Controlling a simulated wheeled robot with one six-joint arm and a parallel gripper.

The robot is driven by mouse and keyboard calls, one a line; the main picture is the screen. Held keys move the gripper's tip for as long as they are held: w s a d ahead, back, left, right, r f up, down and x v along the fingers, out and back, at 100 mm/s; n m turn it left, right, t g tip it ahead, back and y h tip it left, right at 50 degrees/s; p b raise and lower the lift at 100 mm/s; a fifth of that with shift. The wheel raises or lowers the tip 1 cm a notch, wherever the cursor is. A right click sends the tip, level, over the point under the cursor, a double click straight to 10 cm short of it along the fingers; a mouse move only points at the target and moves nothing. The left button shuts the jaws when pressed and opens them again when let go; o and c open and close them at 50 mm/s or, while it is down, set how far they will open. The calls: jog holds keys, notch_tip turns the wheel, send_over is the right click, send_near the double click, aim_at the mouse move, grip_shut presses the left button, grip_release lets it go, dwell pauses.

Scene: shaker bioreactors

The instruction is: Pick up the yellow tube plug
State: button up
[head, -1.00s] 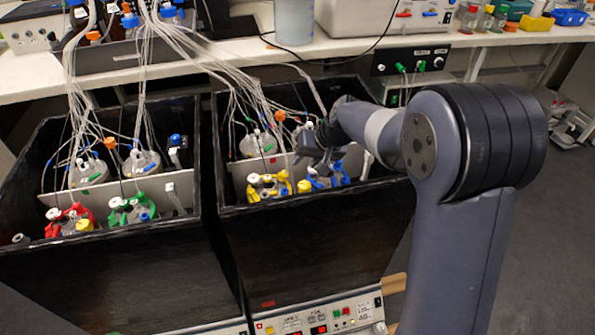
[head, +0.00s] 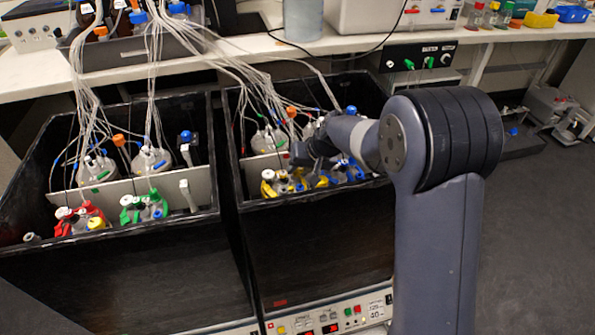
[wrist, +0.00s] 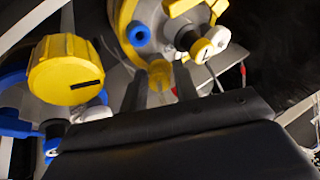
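A yellow piece (wrist: 160,72) shows between the fingertips of my gripper (wrist: 160,88) in the wrist view, at the edge of the yellow-clamped vessel (wrist: 150,22). I cannot tell if the fingers touch it. A larger round yellow cap with a dark slot (wrist: 66,70) stands left of the fingers, by the blue-clamped vessel. It also shows in the head view (head: 322,181). My gripper's fingers are apart. In the head view my gripper (head: 300,158) is over the right box, just above the yellow-clamped vessel (head: 283,184), and hides part of it.
The right black box (head: 318,240) has high walls close around the vessels. Tubing (head: 235,65) hangs down into both boxes. The left box (head: 120,265) holds red-clamped (head: 80,218) and green-clamped (head: 144,208) vessels. A white bench (head: 350,45) runs behind.

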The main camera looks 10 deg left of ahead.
grip_shut()
jog(key=shift+r, duration=0.15)
